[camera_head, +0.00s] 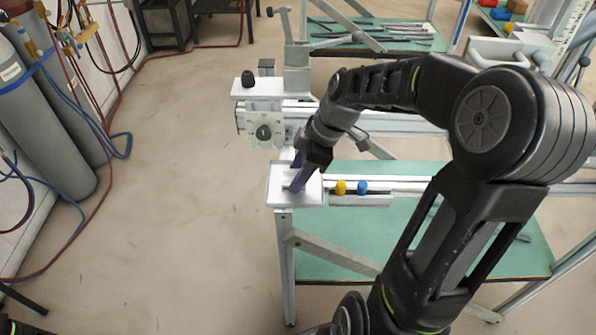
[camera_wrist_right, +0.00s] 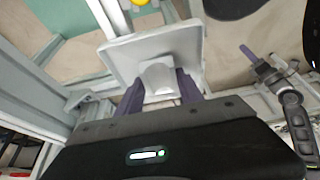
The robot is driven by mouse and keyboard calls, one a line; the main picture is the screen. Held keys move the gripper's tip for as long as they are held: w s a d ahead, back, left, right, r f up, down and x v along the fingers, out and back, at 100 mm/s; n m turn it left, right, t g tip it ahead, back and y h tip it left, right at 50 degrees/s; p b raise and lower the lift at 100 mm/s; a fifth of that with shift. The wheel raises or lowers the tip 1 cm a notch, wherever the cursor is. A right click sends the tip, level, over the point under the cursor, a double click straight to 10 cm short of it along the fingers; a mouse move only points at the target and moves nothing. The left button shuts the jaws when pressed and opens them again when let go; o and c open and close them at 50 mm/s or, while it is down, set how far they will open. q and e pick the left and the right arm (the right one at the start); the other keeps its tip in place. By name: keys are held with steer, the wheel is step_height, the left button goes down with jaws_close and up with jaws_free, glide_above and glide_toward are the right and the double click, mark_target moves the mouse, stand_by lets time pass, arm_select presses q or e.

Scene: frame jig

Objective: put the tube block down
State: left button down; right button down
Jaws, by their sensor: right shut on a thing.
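The tube block (camera_wrist_right: 158,76) is a pale grey-white piece between the two purple fingers of my right gripper (camera_wrist_right: 160,93) in the right wrist view. The right gripper is shut on it. A square white plate (camera_wrist_right: 128,50) lies right behind the block. In the head view, the right gripper (camera_head: 298,182) points down at the white plate (camera_head: 308,197) at the left end of the frame jig. There the fingers and wrist hide most of the block. I cannot tell whether the block touches the plate.
A yellow knob (camera_head: 340,187) and a blue knob (camera_head: 362,187) sit just right of the plate. A clamp unit with a dial (camera_head: 264,132) stands behind it. Below is a green shelf (camera_head: 350,232). Grey gas cylinders (camera_head: 45,130) stand at the far left; the floor between is clear.

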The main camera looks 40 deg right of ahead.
steer(key=shift+f, duration=0.15)
steer(key=c, duration=0.7)
jaws_free()
steer(key=shift+c, duration=0.2)
steer(key=b+v, duration=0.1)
steer(key=v, duration=1.1)
steer(key=shift+b, duration=0.3)
